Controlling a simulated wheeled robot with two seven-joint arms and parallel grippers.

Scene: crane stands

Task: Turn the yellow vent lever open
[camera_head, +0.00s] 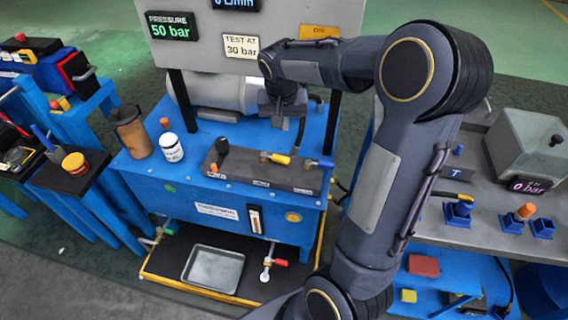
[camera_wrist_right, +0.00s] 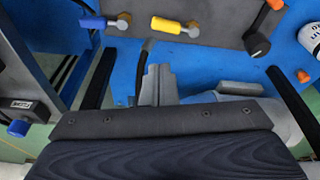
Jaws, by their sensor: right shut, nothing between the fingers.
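The yellow vent lever (camera_head: 280,159) sits on the dark valve block (camera_head: 238,170) on top of the blue bench, its handle lying sideways to the right of a brass fitting. It also shows in the right wrist view (camera_wrist_right: 167,25), near the top. My right gripper (camera_head: 281,120) hangs behind the block, near the grey tank, apart from the lever. Its fingers (camera_wrist_right: 158,75) are shut and empty in the right wrist view, below the lever there. My left gripper is not in view.
A display panel (camera_head: 190,45) on black posts rises behind. A grey tray (camera_head: 213,266) lies below.

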